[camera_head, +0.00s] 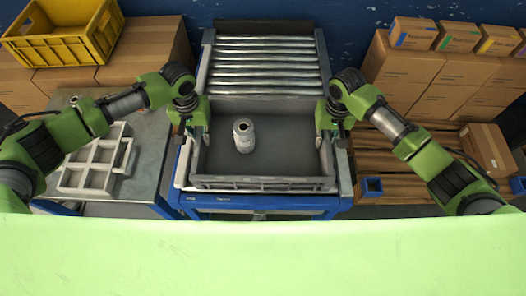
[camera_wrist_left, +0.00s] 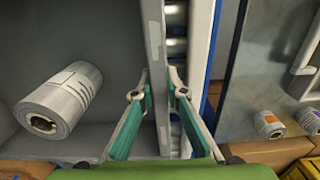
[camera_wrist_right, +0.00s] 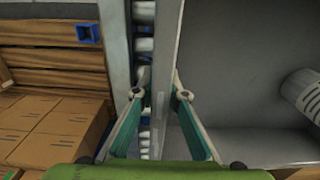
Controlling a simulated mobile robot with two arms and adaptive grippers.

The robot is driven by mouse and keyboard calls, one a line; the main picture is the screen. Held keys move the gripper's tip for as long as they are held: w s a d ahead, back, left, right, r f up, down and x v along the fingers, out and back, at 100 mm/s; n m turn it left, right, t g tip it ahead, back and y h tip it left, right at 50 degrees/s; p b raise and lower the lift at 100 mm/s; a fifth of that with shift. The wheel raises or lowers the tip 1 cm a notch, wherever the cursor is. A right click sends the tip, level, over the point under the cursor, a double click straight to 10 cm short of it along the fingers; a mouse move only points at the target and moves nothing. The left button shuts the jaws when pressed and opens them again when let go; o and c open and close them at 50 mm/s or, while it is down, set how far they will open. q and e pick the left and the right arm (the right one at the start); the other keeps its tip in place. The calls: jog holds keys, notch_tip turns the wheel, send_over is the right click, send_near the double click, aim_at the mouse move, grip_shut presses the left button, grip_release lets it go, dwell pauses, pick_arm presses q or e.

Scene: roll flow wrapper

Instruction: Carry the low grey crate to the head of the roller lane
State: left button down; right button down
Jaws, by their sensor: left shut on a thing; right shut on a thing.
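The low grey crate (camera_head: 280,183) sits at the near end of the roller lane (camera_head: 264,62), in line with it, in the head view. My left gripper (camera_head: 188,128) is shut on the crate's left wall (camera_wrist_left: 156,65). My right gripper (camera_head: 333,124) is shut on the crate's right wall (camera_wrist_right: 164,70). Rollers show just outside both walls in the wrist views. Whether the crate touches the rollers cannot be told.
A steel side table (camera_head: 150,150) on the left holds a pale divided tray (camera_head: 92,185). A yellow crate (camera_head: 62,50) stands on cardboard boxes behind it. More boxes (camera_head: 420,75) and a wooden pallet (camera_head: 385,165) are on the right. The rollers beyond the crate are clear.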

pick_arm(q)
jog(key=c, duration=2.4)
grip_release()
jog(key=shift+a+f, duration=0.15)
jog(key=shift+f, duration=0.05)
pick_arm(e)
jog(key=c, duration=2.4)
grip_release()
jog(key=shift+d+f, duration=0.15)
jog(key=shift+f, duration=0.1)
pick_arm(q)
jog(key=o, duration=0.4)
pick_arm(e)
jog(key=o, duration=0.4)
jog(key=shift+r, duration=0.1)
pick_arm(q)
jog(key=shift+r, duration=0.2)
notch_tip(320, 180, up, 12)
jog(key=shift+f, duration=0.25)
jog(key=shift+r, duration=0.15)
pick_arm(e)
jog(key=shift+r, duration=0.3)
notch_tip(320, 180, up, 12)
jog(key=shift+f, duration=0.25)
pick_arm(q)
jog(key=shift+s, duration=0.15)
pick_arm(e)
jog(key=shift+s+f, duration=0.1)
jog(key=shift+s, duration=0.05)
